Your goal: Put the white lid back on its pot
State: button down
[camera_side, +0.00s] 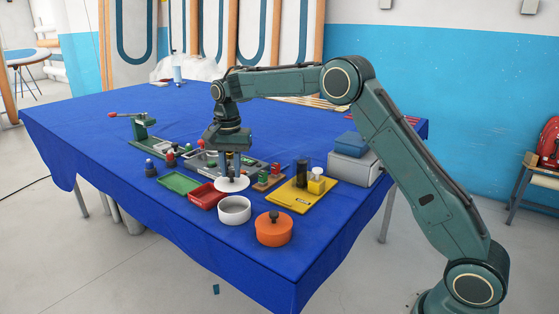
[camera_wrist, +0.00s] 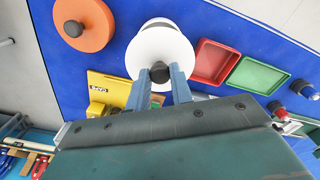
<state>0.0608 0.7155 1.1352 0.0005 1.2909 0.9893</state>
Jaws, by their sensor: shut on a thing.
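The white lid (camera_side: 232,185) is a flat disc with a dark knob. My gripper (camera_side: 232,172) is shut on that knob and holds the lid roughly level. In the wrist view, my gripper (camera_wrist: 160,73) has its blue fingers on either side of the knob, with the lid (camera_wrist: 160,48) beyond them. The white pot (camera_side: 234,212) stands open on the blue cloth, just in front of the lid in the side view. In the wrist view the lid covers most of the pot, and only a strip of the pot (camera_wrist: 158,22) shows. The lid's exact height is hard to tell.
An orange lidded pot (camera_side: 273,232) stands right of the white pot. A red tray (camera_side: 206,197) and green tray (camera_side: 180,183) lie to the left. A yellow board (camera_side: 300,194) with upright pieces is to the right.

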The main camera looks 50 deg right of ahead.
aim_at(232, 182)
jog(key=shift+f, duration=0.2)
jog(key=shift+f, duration=3.1)
jog(key=c, duration=0.7)
grip_release()
jog(key=shift+r, duration=3.45)
